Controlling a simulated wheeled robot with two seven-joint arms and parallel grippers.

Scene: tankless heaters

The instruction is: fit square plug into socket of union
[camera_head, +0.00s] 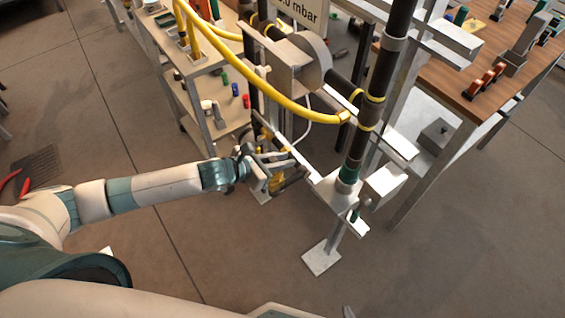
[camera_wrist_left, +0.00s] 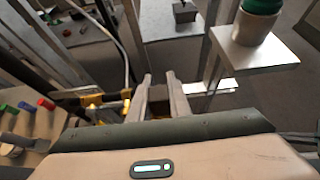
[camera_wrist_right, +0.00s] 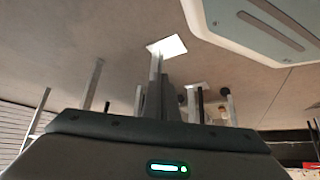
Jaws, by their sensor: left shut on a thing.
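My left gripper (camera_head: 272,178) is low beside the pipe stand. In the left wrist view its two fingers (camera_wrist_left: 159,80) are closed on a small dark brownish piece (camera_wrist_left: 158,93), probably the square plug; its shape is mostly hidden. Brass-coloured parts (camera_head: 276,184) show right at the gripper in the head view, and yellow parts (camera_wrist_left: 95,100) lie left of the fingers in the left wrist view. I cannot tell which part is the union, and its socket is not clearly visible. My right gripper (camera_wrist_right: 163,88) shows only in its wrist view, fingers together with nothing visible between them.
A black vertical pipe (camera_head: 376,85) with a teal end (camera_head: 348,173) stands on a metal bracket right of my left gripper. A yellow hose (camera_head: 240,85) arcs above. A shelf cart (camera_head: 205,115) stands behind left, a wooden table (camera_head: 470,95) at right. The floor in front is clear.

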